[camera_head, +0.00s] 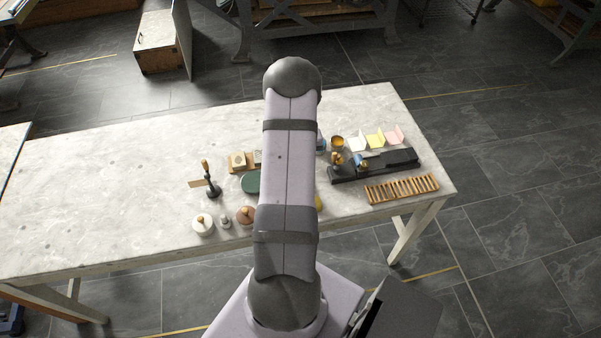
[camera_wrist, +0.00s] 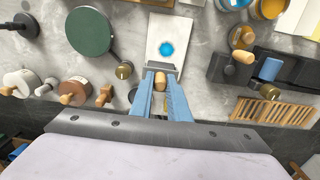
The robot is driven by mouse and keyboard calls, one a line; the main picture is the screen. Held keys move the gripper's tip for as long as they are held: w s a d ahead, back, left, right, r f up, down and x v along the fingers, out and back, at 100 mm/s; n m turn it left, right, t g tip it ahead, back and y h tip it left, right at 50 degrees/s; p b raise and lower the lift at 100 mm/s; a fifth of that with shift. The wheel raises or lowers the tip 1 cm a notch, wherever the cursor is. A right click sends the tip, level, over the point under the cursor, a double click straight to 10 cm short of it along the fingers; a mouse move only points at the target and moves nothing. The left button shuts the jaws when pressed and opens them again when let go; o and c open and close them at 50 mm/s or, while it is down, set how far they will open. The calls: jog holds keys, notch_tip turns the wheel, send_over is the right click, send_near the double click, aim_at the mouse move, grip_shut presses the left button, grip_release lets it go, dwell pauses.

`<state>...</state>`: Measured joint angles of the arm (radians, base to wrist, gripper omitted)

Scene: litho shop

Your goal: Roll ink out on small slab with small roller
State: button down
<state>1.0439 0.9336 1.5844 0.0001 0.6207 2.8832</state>
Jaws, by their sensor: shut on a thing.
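In the wrist view, my gripper (camera_wrist: 168,92) has its two blue fingers closed on the wooden handle of the small roller (camera_wrist: 160,81). The roller's grey head (camera_wrist: 162,67) lies across the near end of the small slab (camera_wrist: 153,28); I cannot tell whether it touches the surface. The slab is a pale rectangle with one round bright blue patch of ink (camera_wrist: 166,49) near its middle, ahead of the roller. In the head view my arm hides the gripper, the roller and the slab.
A green disc (camera_wrist: 89,31) with a brass-knobbed arm lies left of the slab. White (camera_wrist: 21,83) and brown (camera_wrist: 74,92) lidded pots stand near left. A black tray (camera_wrist: 228,69), wooden rack (camera_wrist: 270,111) and ink cans (camera_wrist: 270,5) are right. The table's left part (camera_head: 90,200) is clear.

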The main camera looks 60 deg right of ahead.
jog(key=w+d+b, duration=0.2)
jog(key=w+d, duration=0.1)
jog(key=w+d+f+b, duration=0.1)
jog(key=w+d+b, duration=0.1)
jog(key=w+d, duration=0.1)
jog(key=shift+f, duration=0.1)
jog(key=shift+f+b, duration=0.5)
jog(key=shift+f, duration=0.2)
dwell(0.9)
jog(key=shift+s+a, duration=0.1)
jog(key=shift+s+a+r+p, duration=0.15)
jog(key=shift+s+a+p, duration=0.55)
jog(key=shift+s+a, duration=0.05)
jog(key=shift+s+a+f+p, duration=0.2)
jog(key=shift+s+a+p, duration=1.25)
jog(key=shift+s+a, duration=1.45)
